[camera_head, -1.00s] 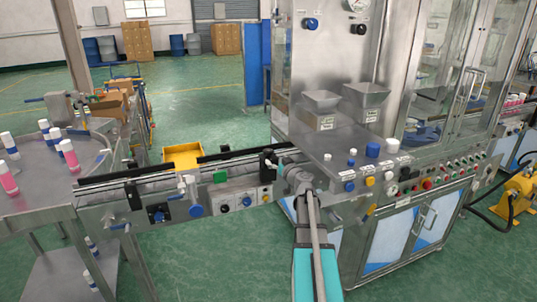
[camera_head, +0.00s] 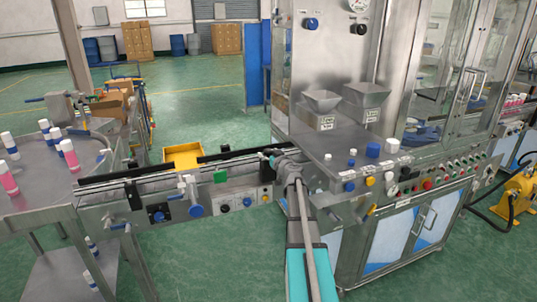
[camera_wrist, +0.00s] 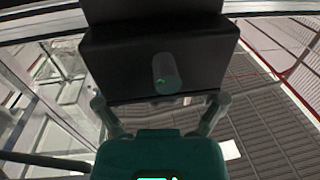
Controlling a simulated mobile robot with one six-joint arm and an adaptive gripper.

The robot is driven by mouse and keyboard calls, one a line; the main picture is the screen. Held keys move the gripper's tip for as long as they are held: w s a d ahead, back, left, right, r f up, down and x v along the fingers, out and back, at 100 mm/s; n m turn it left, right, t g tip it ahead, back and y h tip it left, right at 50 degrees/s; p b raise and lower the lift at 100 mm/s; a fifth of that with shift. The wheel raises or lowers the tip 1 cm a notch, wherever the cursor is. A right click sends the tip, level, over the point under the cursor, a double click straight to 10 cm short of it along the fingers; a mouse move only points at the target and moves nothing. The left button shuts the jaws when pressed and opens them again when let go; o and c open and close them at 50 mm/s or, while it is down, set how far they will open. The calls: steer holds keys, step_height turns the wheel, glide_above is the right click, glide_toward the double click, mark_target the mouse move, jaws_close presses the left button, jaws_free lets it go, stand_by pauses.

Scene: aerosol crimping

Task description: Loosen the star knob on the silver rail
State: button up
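The silver rail (camera_head: 150,187) runs along the conveyor at the left of the machine. My gripper (camera_head: 268,154) is at its right end, by a black block; the arm hides part of this spot. In the wrist view my gripper (camera_wrist: 160,100) has its two fingers spread wide, below a large black block (camera_wrist: 155,40). A short grey-green cylinder (camera_wrist: 165,72) shows against the block, between and beyond the fingers. I see no finger touching it. I cannot tell whether it is the star knob; no star shape is clear.
A yellow tray (camera_head: 183,155) is behind the rail. The machine's panel shelf (camera_head: 345,172) stands close to the right of my arm. A round table (camera_head: 40,190) with bottles is at the left.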

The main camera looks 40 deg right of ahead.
steer(key=c, duration=0.9)
steer(key=shift+n+y, duration=0.5)
steer(key=shift+y, duration=0.3)
steer(key=shift+c, duration=0.2)
steer(key=o, duration=1.2)
steer(key=shift+c, duration=0.2)
steer(key=s, duration=0.7)
steer(key=shift+s+a, duration=0.2)
steer(key=shift+s, duration=0.05)
